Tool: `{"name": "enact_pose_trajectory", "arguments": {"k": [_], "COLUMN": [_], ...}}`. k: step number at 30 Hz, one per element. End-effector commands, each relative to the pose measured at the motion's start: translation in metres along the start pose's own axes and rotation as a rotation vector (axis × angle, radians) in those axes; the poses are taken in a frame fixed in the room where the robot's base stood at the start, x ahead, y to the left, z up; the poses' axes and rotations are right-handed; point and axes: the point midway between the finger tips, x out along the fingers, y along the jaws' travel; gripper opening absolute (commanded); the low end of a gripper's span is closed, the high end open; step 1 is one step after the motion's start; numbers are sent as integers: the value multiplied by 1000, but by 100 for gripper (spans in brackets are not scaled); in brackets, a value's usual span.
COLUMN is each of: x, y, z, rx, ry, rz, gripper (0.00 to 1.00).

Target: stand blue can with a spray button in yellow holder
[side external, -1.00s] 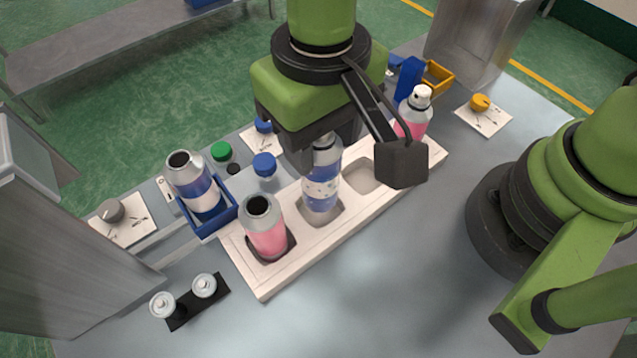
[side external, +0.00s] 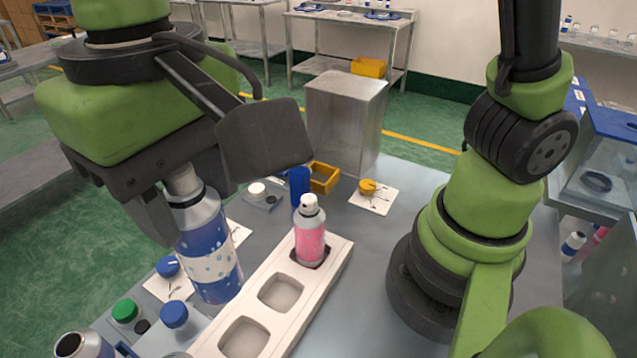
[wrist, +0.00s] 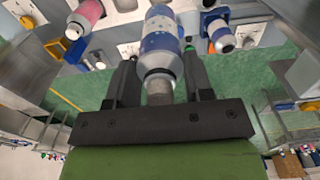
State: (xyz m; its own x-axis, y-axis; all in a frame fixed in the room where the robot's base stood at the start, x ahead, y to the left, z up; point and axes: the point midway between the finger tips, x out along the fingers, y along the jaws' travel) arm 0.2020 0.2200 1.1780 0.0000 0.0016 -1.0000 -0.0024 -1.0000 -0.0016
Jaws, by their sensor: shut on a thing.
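The blue can (side external: 208,262) has white bands with blue dots and a pale button-like top between the jaws. My gripper (side external: 195,215) is shut around its upper part and holds it roughly upright, above the bench and left of the white tray. In the wrist view the can (wrist: 160,40) is between the two fingers. The yellow holder (side external: 323,177) is a small open box at the back of the bench, apart from the can, and looks empty. My gripper is left of it and nearer the camera.
The white tray (side external: 341,262) holds a pink can (side external: 309,235) with a spray top in its far pocket; two nearer pockets are empty. A metal box (side external: 343,118) rises behind. Coloured caps lie at left.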

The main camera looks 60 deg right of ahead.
Motion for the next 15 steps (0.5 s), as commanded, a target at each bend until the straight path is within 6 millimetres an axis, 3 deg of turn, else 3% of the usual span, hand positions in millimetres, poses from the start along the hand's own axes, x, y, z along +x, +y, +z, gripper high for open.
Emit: {"name": "enact_pose_trajectory", "arguments": {"k": [8, 11, 15], "x": [2, 2, 2], "y": [44, 70, 121], "z": [-43, -61, -87], "rx": [261, 393, 633], "ry": [0, 0, 2], "rz": [2, 2, 1], "gripper": [32, 32, 32]}}
